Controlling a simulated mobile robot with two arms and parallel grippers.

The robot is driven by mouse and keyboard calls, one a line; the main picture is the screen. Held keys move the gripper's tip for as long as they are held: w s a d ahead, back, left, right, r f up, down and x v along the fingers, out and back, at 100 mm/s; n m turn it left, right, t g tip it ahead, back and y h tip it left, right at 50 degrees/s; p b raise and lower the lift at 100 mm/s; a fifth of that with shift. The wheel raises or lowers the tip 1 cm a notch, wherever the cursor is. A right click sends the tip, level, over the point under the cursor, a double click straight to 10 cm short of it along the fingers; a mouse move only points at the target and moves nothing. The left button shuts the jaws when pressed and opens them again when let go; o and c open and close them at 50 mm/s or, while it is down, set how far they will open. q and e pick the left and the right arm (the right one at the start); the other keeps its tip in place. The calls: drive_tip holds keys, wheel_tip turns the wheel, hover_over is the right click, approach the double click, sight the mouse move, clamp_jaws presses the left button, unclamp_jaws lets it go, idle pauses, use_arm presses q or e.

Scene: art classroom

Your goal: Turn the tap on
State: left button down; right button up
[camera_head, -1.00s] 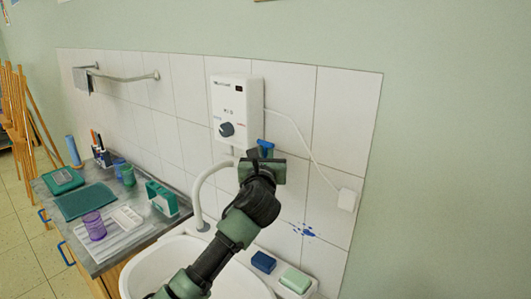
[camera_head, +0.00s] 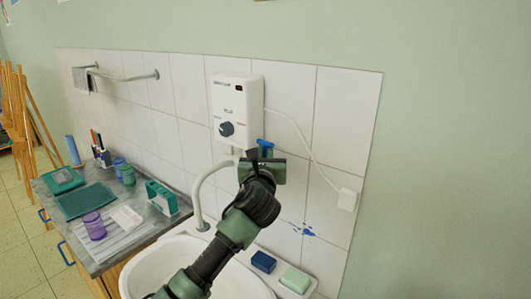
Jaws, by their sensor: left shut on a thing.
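The tap has a blue handle (camera_head: 265,146) below the white wall heater, with a pale curved spout (camera_head: 197,190) reaching down over the white sink (camera_head: 150,268). My left gripper (camera_head: 262,160) is at the blue handle and shut on it. The jaws and wrist hide the lower part of the handle and the tap body. No water can be made out under the spout. My right gripper is not in view.
The white heater (camera_head: 236,95) with a dark knob is just above my gripper. A cable runs to a wall box (camera_head: 347,199). A blue sponge (camera_head: 263,262) and a green soap (camera_head: 295,280) lie at the sink's edge. A cluttered counter (camera_head: 110,262) stands left.

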use_arm(q)
drive_tip(key=s+n+t+b, duration=0.1)
drive_tip(key=b, duration=0.2)
drive_tip(key=s+a+n+t+b, duration=0.1)
drive_tip(key=t+b, duration=0.1)
drive_tip(key=b, duration=0.2)
drive_tip(key=shift+a+f+n+y+b, duration=0.1)
drive_tip(key=shift+f+n+y+b, duration=0.1)
drive_tip(key=shift+n+y+b, duration=0.15)
drive_tip(key=c, duration=1.5)
unclamp_jaws()
drive_tip(key=b+v, duration=0.1)
drive_tip(key=v, duration=0.6)
drive_tip(key=shift+s+f, duration=0.2)
drive_tip(key=shift+s, duration=0.1)
